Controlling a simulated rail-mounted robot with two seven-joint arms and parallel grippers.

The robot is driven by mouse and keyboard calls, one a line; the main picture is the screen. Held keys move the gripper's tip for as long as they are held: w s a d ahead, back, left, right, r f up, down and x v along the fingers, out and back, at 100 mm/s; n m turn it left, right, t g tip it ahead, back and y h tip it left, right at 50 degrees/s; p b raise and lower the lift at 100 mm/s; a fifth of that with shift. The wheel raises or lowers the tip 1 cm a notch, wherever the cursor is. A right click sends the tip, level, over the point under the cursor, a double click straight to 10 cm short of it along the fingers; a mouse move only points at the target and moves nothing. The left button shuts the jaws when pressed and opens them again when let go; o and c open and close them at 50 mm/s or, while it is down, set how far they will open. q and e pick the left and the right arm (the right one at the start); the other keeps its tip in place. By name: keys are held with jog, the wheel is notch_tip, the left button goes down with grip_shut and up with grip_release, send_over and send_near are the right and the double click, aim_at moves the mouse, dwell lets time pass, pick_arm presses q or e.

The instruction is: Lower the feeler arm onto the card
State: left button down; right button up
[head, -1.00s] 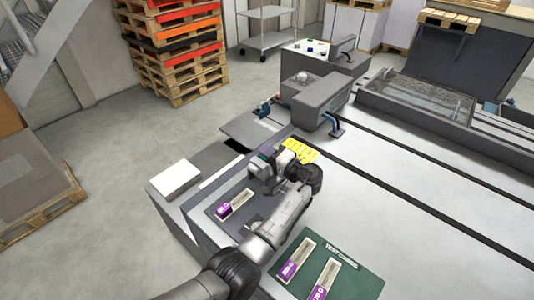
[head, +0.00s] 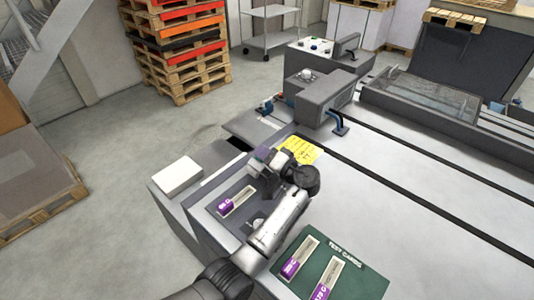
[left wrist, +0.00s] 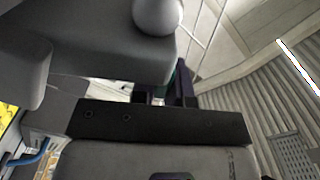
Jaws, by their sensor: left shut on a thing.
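My left gripper (head: 264,164) is just beyond and right of the card, shut on what seems to be the feeler arm, mostly hidden by the gripper and wrist. In the left wrist view the dark fingers (left wrist: 166,95) are close together, with a grey body and round grey knob (left wrist: 157,12) in front. I cannot tell whether the feeler arm touches the card. My right gripper is not in view.
A green test-card board (head: 372,283) with purple-ended cards lies at the near right. A yellow note (head: 299,150) is just beyond my gripper. A white block (head: 177,176) sits to the left. A grey machine head (head: 322,98) stands farther back. The pale bench right of the gripper is clear.

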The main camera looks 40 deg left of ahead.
pick_arm(q)
jog(key=shift+s+p, duration=0.3)
jog(key=shift+s, duration=0.15)
jog(key=shift+s+a, duration=0.1)
jog(key=shift+s, duration=0.35)
